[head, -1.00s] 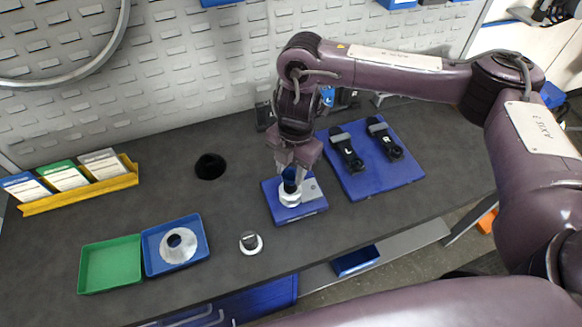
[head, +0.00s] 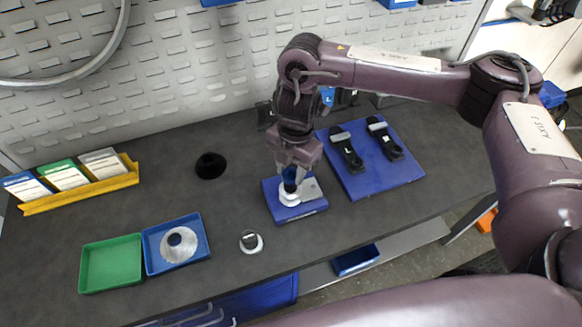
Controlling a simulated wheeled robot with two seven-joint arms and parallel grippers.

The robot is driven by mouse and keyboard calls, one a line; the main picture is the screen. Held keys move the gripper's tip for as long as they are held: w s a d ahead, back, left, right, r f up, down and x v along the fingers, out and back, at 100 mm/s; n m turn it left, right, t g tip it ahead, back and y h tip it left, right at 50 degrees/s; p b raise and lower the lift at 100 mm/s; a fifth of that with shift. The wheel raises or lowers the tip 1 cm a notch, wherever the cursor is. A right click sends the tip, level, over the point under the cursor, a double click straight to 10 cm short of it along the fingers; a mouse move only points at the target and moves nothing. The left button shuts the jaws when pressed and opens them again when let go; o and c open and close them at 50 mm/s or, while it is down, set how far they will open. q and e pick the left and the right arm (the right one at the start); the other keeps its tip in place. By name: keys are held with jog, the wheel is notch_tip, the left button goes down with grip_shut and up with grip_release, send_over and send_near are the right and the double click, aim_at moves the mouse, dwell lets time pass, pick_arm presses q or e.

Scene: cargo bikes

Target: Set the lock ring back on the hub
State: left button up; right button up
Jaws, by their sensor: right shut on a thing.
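My right gripper (head: 291,177) is over the blue block (head: 309,209), pointing down. It is shut on a small dark blue round piece (head: 289,184), partly hidden by the fingers. A pale ring-shaped part (head: 289,199) shows just below, on the block; this looks like the hub or a ring on it. I cannot tell which piece is the lock ring, or whether the blue piece touches the pale part. My left gripper is not in view.
A silver disc (head: 180,243) lies in the blue tray (head: 149,256), beside an empty green tray (head: 84,276). A small white-and-black round part (head: 251,242) sits near the front edge. A blue mat (head: 366,184) holds two black pieces marked L and R.

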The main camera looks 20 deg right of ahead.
aim_at(294, 171)
jog(key=shift+f, duration=0.4)
dwell(0.4)
jog(key=o, duration=1.1)
jog(key=shift+r, duration=0.1)
jog(key=r, duration=0.7)
jog(key=shift+w+d+r, duration=0.25)
jog(key=shift+d, duration=0.15)
